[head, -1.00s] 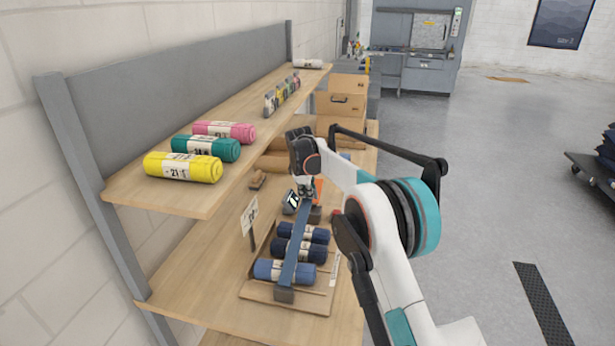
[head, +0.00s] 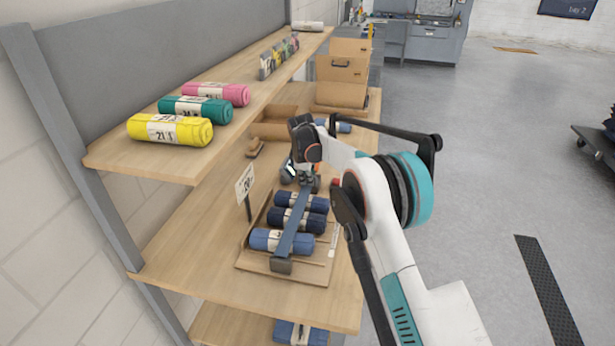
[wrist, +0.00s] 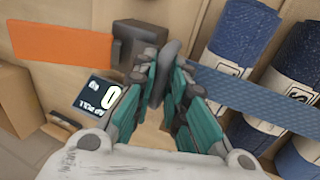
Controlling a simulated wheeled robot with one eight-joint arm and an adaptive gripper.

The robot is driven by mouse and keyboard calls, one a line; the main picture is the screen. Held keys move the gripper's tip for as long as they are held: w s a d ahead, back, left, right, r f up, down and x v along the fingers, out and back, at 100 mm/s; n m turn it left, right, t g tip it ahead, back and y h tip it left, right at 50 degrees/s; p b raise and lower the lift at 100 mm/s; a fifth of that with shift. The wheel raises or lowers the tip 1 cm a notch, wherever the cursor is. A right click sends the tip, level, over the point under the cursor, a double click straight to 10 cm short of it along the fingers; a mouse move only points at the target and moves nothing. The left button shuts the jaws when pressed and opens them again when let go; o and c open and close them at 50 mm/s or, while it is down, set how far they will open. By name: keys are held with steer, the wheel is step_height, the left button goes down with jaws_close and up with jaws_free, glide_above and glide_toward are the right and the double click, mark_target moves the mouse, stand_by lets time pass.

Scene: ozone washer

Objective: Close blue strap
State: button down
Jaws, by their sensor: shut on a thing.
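The blue strap (head: 293,232) runs lengthwise over several blue rolls on a wooden tray (head: 258,262). Its near end meets a dark block (head: 281,265) on the tray's front edge. My gripper (head: 306,180) is at the strap's far end. In the wrist view my gripper (wrist: 165,85) is shut on a dark grey rounded end piece (wrist: 169,60), and the blue strap (wrist: 245,100) extends right from there over the rolls. A dark block (wrist: 135,45) with an orange strap (wrist: 50,42) is just left of the fingers. Whether the end piece touches this block is unclear.
Yellow (head: 170,130), teal (head: 196,109) and pink (head: 217,93) rolls lie on the upper shelf. A small sign (head: 245,183) stands left of the tray. Cardboard boxes (head: 342,80) are behind. A label card (wrist: 97,97) is beside the fingers. Open floor is on the right.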

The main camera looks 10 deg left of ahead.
steer(key=shift+f, duration=0.15)
steer(key=c, duration=1.8)
jaws_free()
steer(key=shift+o, duration=0.7)
steer(key=shift+f, duration=0.1)
steer(key=shift+d, duration=0.1)
steer(key=shift+r, duration=0.5)
steer(key=v, duration=1.1)
steer(key=shift+s+r, duration=0.1)
steer(key=shift+r, duration=0.05)
